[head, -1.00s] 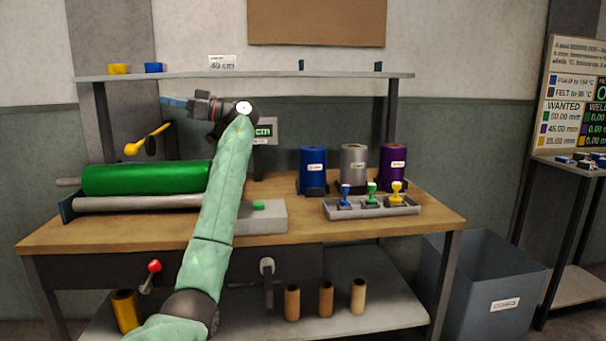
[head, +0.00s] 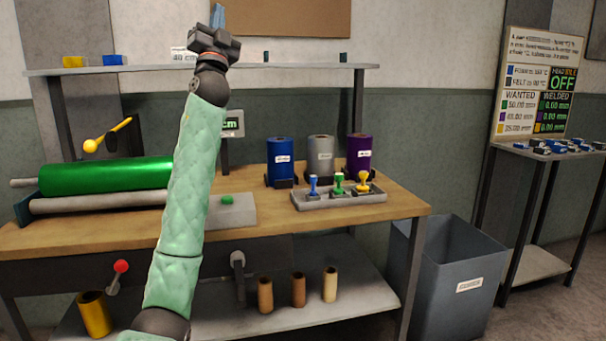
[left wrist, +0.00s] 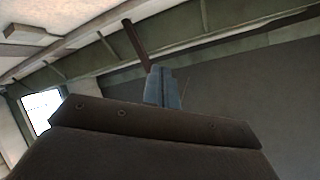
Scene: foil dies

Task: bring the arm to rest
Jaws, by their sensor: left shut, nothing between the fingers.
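My left arm, in a green quilted sleeve, rises in front of the workbench (head: 330,222). Its left gripper (head: 217,16) is held high, above the shelf's level, with its blue-grey fingers pointing up. In the left wrist view the fingers (left wrist: 163,88) are together with nothing between them, and the ceiling and upper wall lie beyond. The gripper touches nothing that I can see. The arm hides part of the green roll (head: 110,173) and part of the display behind it. My right gripper is not in view.
The shelf (head: 300,70) stands behind the arm. Blue (head: 281,160), grey (head: 320,158) and purple rolls (head: 359,155) stand on the bench behind a tray of stamps (head: 312,201). A grey bin (head: 440,275) and side table (head: 545,150) are at right.

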